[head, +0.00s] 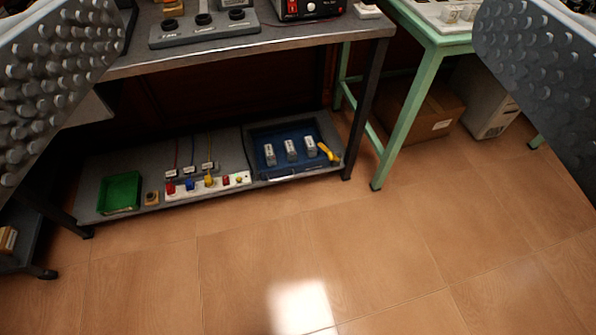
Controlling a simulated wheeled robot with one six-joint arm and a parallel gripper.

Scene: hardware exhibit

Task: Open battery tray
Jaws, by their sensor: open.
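A dark blue tray (262,130) with a grey front edge sits on the right part of the low shelf under the workbench. Several white, battery-like blocks (291,150) stand in it. A yellow handle-like piece (329,152) is at its front right corner. I cannot tell whether the tray is pulled out. My gripper (298,85) is open and empty, its two studded grey fingers wide apart at the left and right picture edges. The tray is well beyond the fingers, across the floor, touching neither.
A green bin (121,192) and a white strip with coloured plugs (207,186) share the shelf (222,150). Workbench legs (366,95) flank it. Right of it are a green table's leg (408,120), a cardboard box (432,112) and a pale case (490,100). The tiled floor (240,260) in front is clear.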

